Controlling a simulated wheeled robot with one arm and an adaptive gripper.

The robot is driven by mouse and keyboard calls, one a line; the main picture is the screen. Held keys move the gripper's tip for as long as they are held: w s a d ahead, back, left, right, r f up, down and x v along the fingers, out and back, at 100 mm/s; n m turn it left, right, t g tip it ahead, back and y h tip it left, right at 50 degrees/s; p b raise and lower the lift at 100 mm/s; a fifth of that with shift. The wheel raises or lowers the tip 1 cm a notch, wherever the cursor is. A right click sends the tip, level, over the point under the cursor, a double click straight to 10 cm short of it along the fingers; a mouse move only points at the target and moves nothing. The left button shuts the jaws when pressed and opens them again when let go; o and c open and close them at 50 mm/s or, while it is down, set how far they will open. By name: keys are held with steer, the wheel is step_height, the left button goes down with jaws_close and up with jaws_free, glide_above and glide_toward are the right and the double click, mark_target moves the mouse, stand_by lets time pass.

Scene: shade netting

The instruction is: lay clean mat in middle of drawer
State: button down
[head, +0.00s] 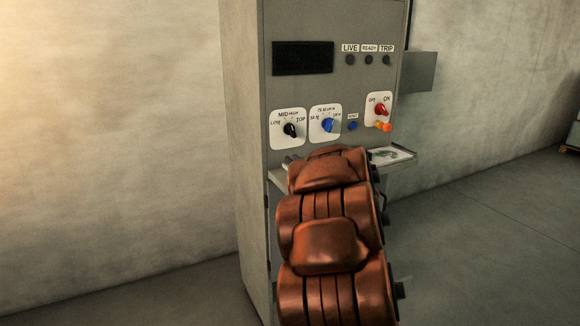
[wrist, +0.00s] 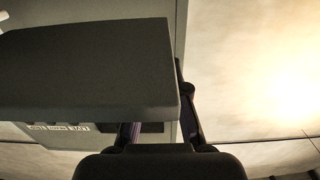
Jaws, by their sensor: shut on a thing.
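The drawer (head: 405,162) is a shallow pale tray that sticks out of the grey cabinet below its knobs. A thin pale sheet with a dark greenish mark (head: 390,154), apparently the clean mat, shows at the drawer's right side; my arm hides the rest. In the wrist view, which is upside down, a broad dark slab (wrist: 90,70), apparently the drawer's underside, covers much of the panel. My gripper (wrist: 160,125) is shut on the mat at one corner of this slab. The slab hides one fingertip, and the grasp itself is hidden.
The cabinet panel (head: 340,90) carries a dark display, lamps, a black knob (head: 290,130), a blue knob (head: 328,125) and a red switch (head: 381,109) close above the drawer. A grey box (head: 417,71) juts out at right.

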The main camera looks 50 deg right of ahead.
steer(key=x, duration=0.3)
steer(key=d+x, duration=0.1)
steer(key=x, duration=0.1)
steer(key=shift+w+d+f+p, duration=0.15)
steer(key=shift+d+f+p, duration=0.1)
steer(key=shift+p, duration=0.05)
steer(key=shift+f, duration=1.7)
steer(key=shift+f, duration=0.15)
steer(key=c, duration=1.2)
jaws_free()
steer(key=b+v, duration=0.1)
steer(key=v, duration=1.1)
